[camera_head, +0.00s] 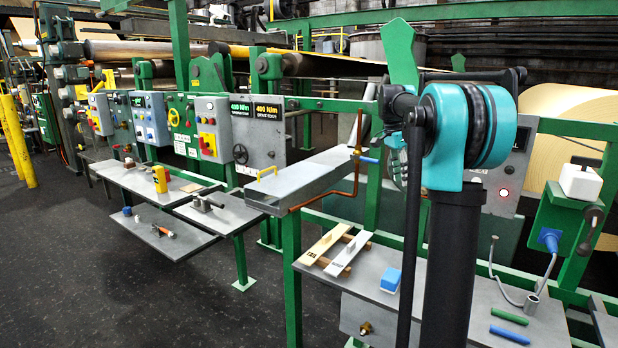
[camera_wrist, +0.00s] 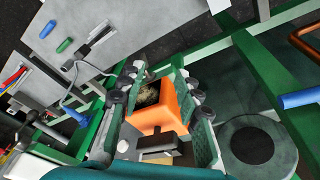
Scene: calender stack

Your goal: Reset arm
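My gripper (camera_wrist: 163,82) shows in the wrist view with its two green-grey fingers spread apart. An orange box-like thing (camera_wrist: 163,118) with a dark top opening lies in the gap between them. A dark T-shaped handle (camera_wrist: 165,140) is just below it in the picture. I cannot tell how far the orange thing is from the fingers. In the head view my arm's turquoise joint and dark column stand at right of centre, and they hide most of my gripper.
A grey bench (camera_head: 408,308) holds a blue block (camera_head: 390,280), white and cream handled plates, and green (camera_head: 509,316) and blue (camera_head: 509,334) rods. Green frame rails and a copper pipe (camera_head: 353,170) are close to my arm. The dark floor (camera_head: 110,290) at left is clear.

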